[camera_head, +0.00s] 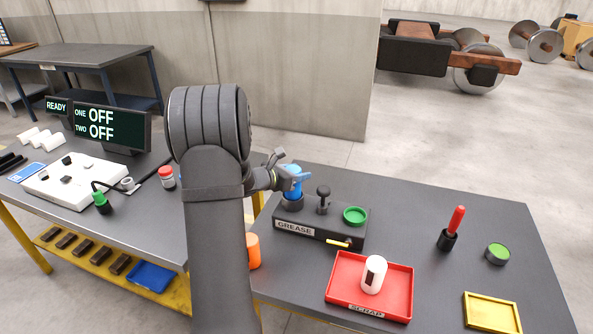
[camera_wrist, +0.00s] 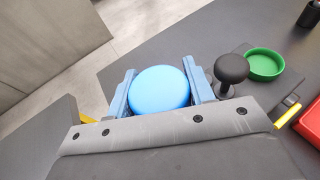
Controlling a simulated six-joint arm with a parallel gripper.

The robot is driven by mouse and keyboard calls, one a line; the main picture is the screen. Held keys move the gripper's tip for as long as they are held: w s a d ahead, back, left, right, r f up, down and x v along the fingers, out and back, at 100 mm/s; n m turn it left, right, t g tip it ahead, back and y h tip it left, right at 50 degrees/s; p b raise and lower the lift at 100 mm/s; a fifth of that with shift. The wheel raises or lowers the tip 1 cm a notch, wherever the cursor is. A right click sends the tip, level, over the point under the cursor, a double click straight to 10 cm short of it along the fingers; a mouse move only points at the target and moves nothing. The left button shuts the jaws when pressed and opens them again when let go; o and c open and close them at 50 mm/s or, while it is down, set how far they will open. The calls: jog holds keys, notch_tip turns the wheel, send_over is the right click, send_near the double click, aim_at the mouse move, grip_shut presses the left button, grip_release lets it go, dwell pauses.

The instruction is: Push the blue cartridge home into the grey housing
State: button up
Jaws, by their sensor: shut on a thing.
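The blue cartridge (camera_head: 292,170) stands upright at the left end of a dark block labelled GREASE, in a dark grey round housing (camera_head: 292,203). My gripper (camera_head: 293,182) is shut on the cartridge, its blue-grey fingers on either side. In the wrist view the round blue top of the cartridge (camera_wrist: 160,90) fills the space between the fingers of my gripper (camera_wrist: 161,92). How deep the cartridge sits in the housing cannot be told, because the fingers hide part of the joint.
On the GREASE block (camera_head: 318,232) are a black knob (camera_head: 323,192), a green cap (camera_head: 355,215) and a yellow lever (camera_head: 338,243). A red SCRAP tray (camera_head: 342,300) holds a white cylinder (camera_head: 374,274). A red-handled tool (camera_head: 456,220) stands to the right. The display reads ONE OFF, TWO OFF (camera_head: 112,126).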

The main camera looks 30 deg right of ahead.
jog(key=shift+f, duration=1.35)
jog(key=o, duration=1.2)
jog(key=shift+a, duration=0.1)
jog(key=v, duration=1.7)
jog(key=shift+s+r, duration=0.1)
